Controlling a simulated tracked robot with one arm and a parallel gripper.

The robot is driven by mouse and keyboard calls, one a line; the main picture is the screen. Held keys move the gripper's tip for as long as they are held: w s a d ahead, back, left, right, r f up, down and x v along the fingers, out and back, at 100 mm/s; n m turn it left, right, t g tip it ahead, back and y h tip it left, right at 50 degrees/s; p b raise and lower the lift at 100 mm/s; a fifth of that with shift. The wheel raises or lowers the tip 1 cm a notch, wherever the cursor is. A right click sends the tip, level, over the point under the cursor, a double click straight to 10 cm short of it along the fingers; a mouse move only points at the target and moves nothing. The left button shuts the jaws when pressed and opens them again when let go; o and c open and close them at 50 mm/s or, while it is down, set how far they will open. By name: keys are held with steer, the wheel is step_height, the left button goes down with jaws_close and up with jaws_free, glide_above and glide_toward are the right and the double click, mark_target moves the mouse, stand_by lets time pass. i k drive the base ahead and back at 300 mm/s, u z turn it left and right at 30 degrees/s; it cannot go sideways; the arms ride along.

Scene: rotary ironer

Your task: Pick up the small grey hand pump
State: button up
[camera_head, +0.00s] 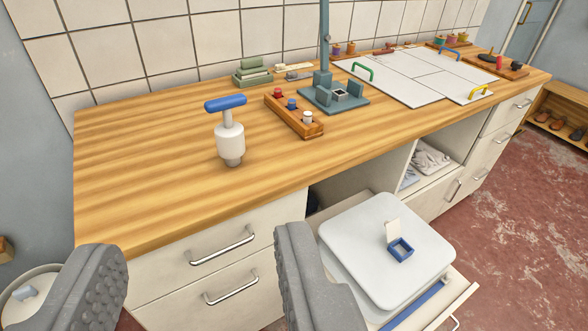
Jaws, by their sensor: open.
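A small pump-like object (230,141) stands upright on the wooden worktop, left of the middle of the view. It has a whitish-grey body, a grey foot and a blue T-shaped handle on top. It is the only thing I see that fits the hand pump, though it looks more white and blue than grey. My gripper (196,242) is open in the lower left, its two grey studded fingers wide apart with nothing between them. The pump stands beyond the fingertips, apart from them, and is fully visible.
A wooden block with small knobs (294,116), a teal stand (333,98) and green blocks (252,72) are right of and behind the pump. A white tray (400,225) sits on a pulled-out drawer below. The worktop's left part (130,150) is clear.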

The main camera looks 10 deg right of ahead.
mark_target(230, 142)
steer(key=k, duration=0.65)
steer(key=u, duration=0.45)
steer(key=i, duration=2.05)
steer(key=z, duration=0.5)
